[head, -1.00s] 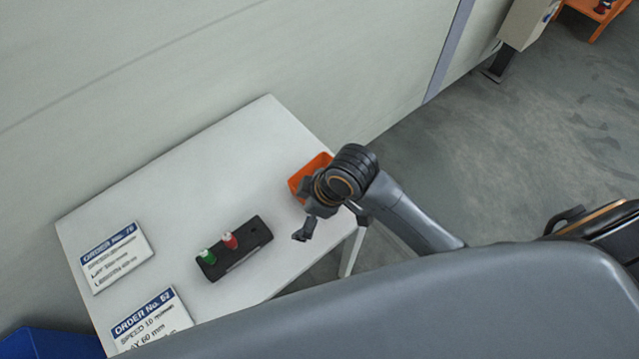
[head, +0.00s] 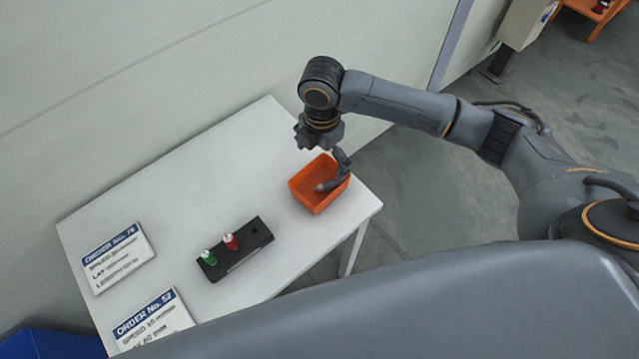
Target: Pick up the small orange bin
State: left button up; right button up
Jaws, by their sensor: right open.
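The small orange bin (head: 304,197) stands upright on the white table (head: 190,180), near its right corner. My right gripper (head: 325,168) is open and points down at the bin. One finger shows in front of the bin's opening, and I cannot tell whether it is inside or above it. The inside of the bin is partly covered by the finger, and no contents show. My left gripper is not in view.
A black block (head: 236,250) with a green piece (head: 208,257) and a red piece (head: 230,241) stands left of the bin. Two order signs (head: 116,256) lie at the table's left. A wall runs behind the table. A blue container (head: 45,344) is at the lower left.

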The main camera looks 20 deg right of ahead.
aim_at(320, 185)
notch_tip(320, 185, down, 4)
jog(key=shift+r, duration=0.25)
jog(key=shift+a+f+p, duration=0.1)
jog(key=shift+f+p, duration=0.35)
jog(key=shift+f, duration=0.1)
notch_tip(320, 185, down, 4)
jog(key=shift+a+f+p, duration=0.15)
jog(key=shift+f+p, duration=0.05)
jog(key=shift+p, duration=0.3)
jog(key=shift+c, duration=0.4)
jog(key=c, duration=0.8)
jog(key=shift+r, duration=0.1)
